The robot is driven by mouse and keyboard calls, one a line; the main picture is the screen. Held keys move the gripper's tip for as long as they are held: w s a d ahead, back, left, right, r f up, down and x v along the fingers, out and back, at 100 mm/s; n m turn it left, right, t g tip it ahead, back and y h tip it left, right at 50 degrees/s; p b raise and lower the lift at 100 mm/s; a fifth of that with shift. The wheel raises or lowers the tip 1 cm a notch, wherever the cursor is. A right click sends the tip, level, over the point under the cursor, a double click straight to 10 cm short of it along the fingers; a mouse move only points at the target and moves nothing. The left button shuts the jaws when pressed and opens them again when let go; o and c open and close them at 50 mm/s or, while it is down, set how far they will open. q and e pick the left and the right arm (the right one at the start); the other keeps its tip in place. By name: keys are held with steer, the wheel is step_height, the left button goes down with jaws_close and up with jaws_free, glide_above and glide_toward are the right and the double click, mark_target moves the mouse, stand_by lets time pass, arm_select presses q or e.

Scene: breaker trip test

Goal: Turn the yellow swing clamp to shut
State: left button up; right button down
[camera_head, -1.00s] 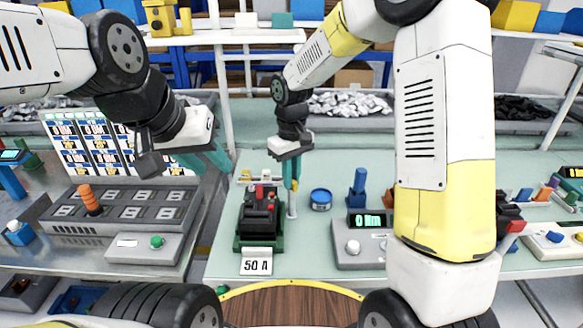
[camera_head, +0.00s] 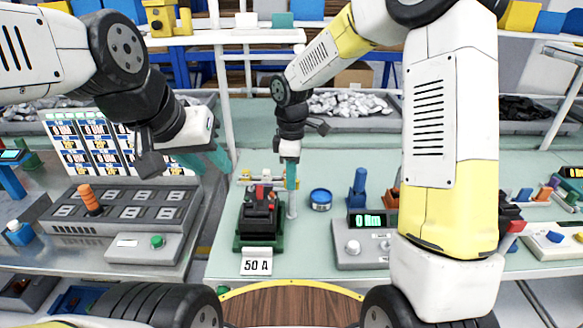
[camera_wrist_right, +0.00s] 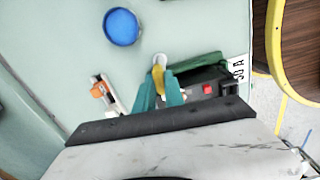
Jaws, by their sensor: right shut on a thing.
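The yellow swing clamp (camera_wrist_right: 158,78) shows in the right wrist view beside the green base (camera_wrist_right: 200,68) of the black breaker. My right gripper (camera_wrist_right: 159,92) is shut on it, one teal finger on each side. In the head view this gripper (camera_head: 291,186) points straight down at a pale post (camera_head: 292,207), just right of the breaker (camera_head: 259,215); its fingers mostly hide the clamp there. The breaker has red and black parts on top and a "50 A" label (camera_head: 257,266) in front. My left gripper (camera_head: 208,163) hangs empty to the left, its teal fingers apart.
A round blue container (camera_head: 321,199) stands right of the clamp, near a grey meter with a green display (camera_head: 364,221). A grey panel with an orange handle (camera_head: 91,200) is at left. A small rack (camera_head: 262,180) stands behind the breaker.

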steer(key=shift+n, duration=0.6)
steer(key=c, duration=1.4)
jaws_free()
steer(key=shift+c, duration=0.2)
steer(key=shift+r, duration=0.1)
step_height(320, 180, up, 8)
steer(key=shift+f, duration=0.15)
